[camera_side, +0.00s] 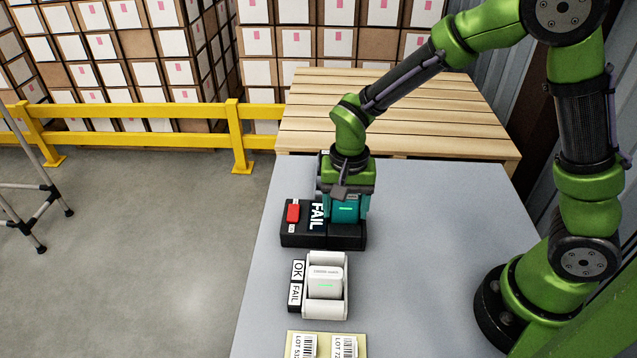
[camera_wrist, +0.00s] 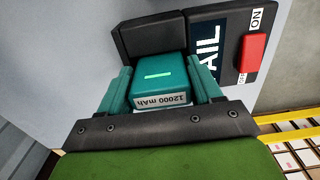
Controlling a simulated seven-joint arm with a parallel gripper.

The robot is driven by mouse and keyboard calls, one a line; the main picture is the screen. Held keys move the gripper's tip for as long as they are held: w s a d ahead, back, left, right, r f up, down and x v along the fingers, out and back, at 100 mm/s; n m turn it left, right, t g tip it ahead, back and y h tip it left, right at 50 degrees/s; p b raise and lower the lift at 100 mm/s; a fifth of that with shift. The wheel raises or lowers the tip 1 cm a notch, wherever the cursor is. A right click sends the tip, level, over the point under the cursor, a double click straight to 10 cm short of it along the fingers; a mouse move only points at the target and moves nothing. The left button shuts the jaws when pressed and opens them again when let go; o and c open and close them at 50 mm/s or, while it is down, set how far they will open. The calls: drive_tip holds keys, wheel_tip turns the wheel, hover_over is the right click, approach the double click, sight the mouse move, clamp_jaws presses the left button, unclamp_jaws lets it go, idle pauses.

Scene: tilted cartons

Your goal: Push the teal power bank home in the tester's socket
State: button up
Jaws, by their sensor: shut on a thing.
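The teal power bank (camera_wrist: 160,81) shows in the wrist view with a light bar and a "12000 mAh" label. It also shows in the side view (camera_side: 345,210), under my wrist. My gripper (camera_wrist: 162,88) is shut on it, one teal finger on each side. The black tester (camera_side: 300,236) stands on the grey table with a red switch (camera_side: 293,213) and a FAIL display (camera_side: 317,216). The power bank is at the tester's black socket block (camera_wrist: 150,33). How deep it sits is hidden by my gripper and the bank itself.
A card with LOT labels (camera_side: 325,345) lies nearer. The table (camera_side: 430,250) is clear to the right.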

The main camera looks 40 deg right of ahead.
idle(0.4)
drive_tip(key=o, duration=1.1)
drive_tip(key=shift+c, duration=0.2)
drive_tip(key=c, duration=0.4)
drive_tip(key=shift+o, duration=0.2)
drive_tip(key=shift+r, duration=4)
